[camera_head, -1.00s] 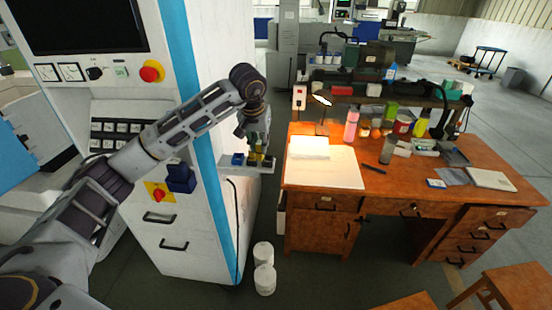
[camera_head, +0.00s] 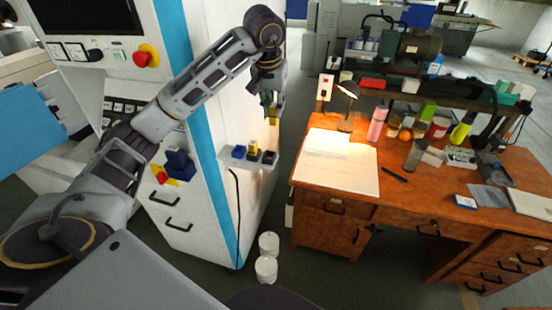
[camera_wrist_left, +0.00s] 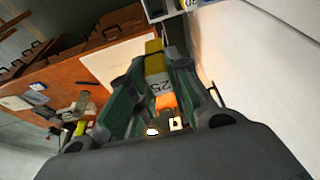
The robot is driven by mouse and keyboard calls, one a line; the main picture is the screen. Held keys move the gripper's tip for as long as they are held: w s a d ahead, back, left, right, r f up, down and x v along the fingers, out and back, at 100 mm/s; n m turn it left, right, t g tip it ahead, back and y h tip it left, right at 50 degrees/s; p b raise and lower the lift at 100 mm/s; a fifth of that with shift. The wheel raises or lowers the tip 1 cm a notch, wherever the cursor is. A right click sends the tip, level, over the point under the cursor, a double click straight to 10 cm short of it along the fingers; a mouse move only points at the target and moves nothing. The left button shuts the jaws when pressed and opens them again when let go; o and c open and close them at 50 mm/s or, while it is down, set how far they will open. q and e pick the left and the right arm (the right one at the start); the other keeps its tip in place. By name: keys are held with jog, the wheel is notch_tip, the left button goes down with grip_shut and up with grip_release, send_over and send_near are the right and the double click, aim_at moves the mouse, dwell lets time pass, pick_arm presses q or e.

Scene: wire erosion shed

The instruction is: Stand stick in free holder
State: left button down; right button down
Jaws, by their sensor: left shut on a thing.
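My left gripper (camera_head: 268,98) is shut on a yellow stick (camera_head: 273,114) and holds it above the small grey ledge (camera_head: 233,161) on the machine's side. In the left wrist view the stick (camera_wrist_left: 154,62) shows between the green fingers (camera_wrist_left: 152,95), with a white label that seems to read 25. On the ledge stand a blue block (camera_head: 239,151), a yellow piece (camera_head: 253,146) in a dark base and a dark block (camera_head: 270,157) at the right end with nothing seen standing in it. The stick is apart from the ledge. My right gripper is out of view.
The white machine (camera_head: 215,215) with a blue stripe stands at left. A wooden desk (camera_head: 330,191) with papers, a lit lamp (camera_head: 347,95) and bottles stands to the right. White tubs (camera_head: 266,269) sit on the floor. A gap of floor lies between machine and desk.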

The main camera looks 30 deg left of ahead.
pick_arm(q)
jog(key=shift+s+f, duration=0.2)
jog(key=shift+s, duration=0.1)
jog(key=shift+s+a+f, duration=0.25)
jog(key=shift+s+a, duration=0.2)
jog(key=shift+s, duration=0.35)
jog(key=shift+f, duration=0.15)
jog(key=shift+f, duration=2.8)
jog(key=shift+f+p, duration=0.55)
jog(key=shift+f, duration=1.5)
jog(key=shift+f+b, duration=0.6)
jog(key=shift+f, duration=0.05)
